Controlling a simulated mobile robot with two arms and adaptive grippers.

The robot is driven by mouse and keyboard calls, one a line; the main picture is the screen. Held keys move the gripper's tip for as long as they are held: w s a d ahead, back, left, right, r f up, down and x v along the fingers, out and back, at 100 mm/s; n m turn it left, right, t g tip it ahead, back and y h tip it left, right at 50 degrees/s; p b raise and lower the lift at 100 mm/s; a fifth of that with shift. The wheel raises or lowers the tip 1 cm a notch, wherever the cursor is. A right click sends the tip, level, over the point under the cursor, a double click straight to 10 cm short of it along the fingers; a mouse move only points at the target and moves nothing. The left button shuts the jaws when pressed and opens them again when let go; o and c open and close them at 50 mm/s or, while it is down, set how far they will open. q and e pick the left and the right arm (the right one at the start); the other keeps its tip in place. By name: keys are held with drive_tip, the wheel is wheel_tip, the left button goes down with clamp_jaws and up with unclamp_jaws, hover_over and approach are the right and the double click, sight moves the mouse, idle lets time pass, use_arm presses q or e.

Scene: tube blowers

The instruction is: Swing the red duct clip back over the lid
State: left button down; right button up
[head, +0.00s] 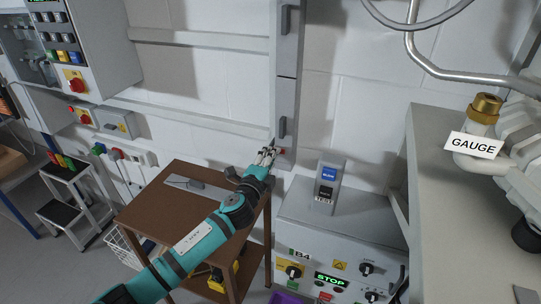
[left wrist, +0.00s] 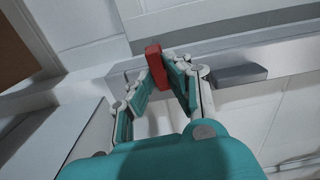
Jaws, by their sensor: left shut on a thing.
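The red duct clip (head: 283,151) is small and sits at the lower end of the tall grey duct on the wall. In the left wrist view the clip (left wrist: 156,66) stands as a red block at the fingertips. My left gripper (head: 267,155) reaches up to it from the lower left and is shut on it; its fingers (left wrist: 168,70) partly hide the clip. The duct lid (head: 286,100) is a grey panel with a dark handle, just above the clip. A grey handle (left wrist: 240,75) shows beside the fingers. My right gripper is not in view.
A brown table (head: 160,205) stands under my left arm. A grey control cabinet (head: 345,215) with a blue-and-black switch box is to the right. A grey shelf (head: 440,200) with a GAUGE label (head: 474,146) fills the far right.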

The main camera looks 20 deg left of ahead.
use_arm(q)
drive_tip(key=shift+f+m, duration=0.15)
drive_tip(key=shift+m, duration=0.35)
drive_tip(key=c, duration=1.3)
unclamp_jaws()
drive_tip(key=s, duration=1.2)
drive_tip(key=shift+a, duration=0.15)
drive_tip(key=shift+s, duration=0.1)
